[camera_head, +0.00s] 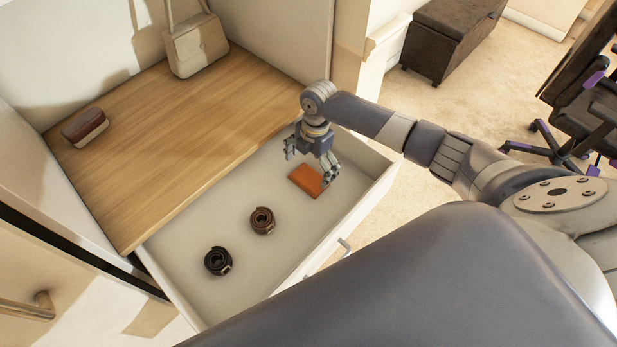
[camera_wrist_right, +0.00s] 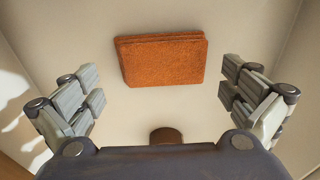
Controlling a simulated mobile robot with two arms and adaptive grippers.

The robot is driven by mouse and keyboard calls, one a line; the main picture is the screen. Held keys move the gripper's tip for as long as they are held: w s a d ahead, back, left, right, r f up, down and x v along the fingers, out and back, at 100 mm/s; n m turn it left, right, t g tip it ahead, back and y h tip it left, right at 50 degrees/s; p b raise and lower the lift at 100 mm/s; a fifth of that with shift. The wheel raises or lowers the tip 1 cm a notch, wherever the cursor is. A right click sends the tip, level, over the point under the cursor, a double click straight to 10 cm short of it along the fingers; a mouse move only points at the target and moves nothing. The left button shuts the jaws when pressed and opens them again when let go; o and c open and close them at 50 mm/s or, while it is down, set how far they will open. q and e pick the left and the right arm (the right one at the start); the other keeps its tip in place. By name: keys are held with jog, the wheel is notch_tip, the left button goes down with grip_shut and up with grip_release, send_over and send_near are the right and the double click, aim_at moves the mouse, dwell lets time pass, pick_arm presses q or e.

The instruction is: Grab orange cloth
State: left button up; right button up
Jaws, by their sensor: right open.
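The orange cloth (camera_head: 307,180) is a folded flat rectangle lying on the floor of the open drawer (camera_head: 189,257), near its right end. In the right wrist view the cloth (camera_wrist_right: 161,59) lies ahead of the fingers, crosswise and apart from them. My right gripper (camera_head: 312,162) is open and empty, above the drawer beside the cloth. In the right wrist view its fingers (camera_wrist_right: 160,98) are spread wide at both sides. My left gripper is not in view.
A brown rolled belt (camera_head: 262,220) and a black rolled belt (camera_head: 218,261) lie in the drawer. A wooden shelf (camera_head: 170,140) behind it bears a brush (camera_head: 85,127) and a beige handbag (camera_head: 196,45). Drawer walls surround the cloth.

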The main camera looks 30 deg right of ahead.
aim_at(309, 177)
jog(key=shift+s+a+f, duration=0.1)
jog(key=shift+a+f, duration=0.05)
jog(key=shift+f, duration=1.35)
jog(key=c, duration=0.7)
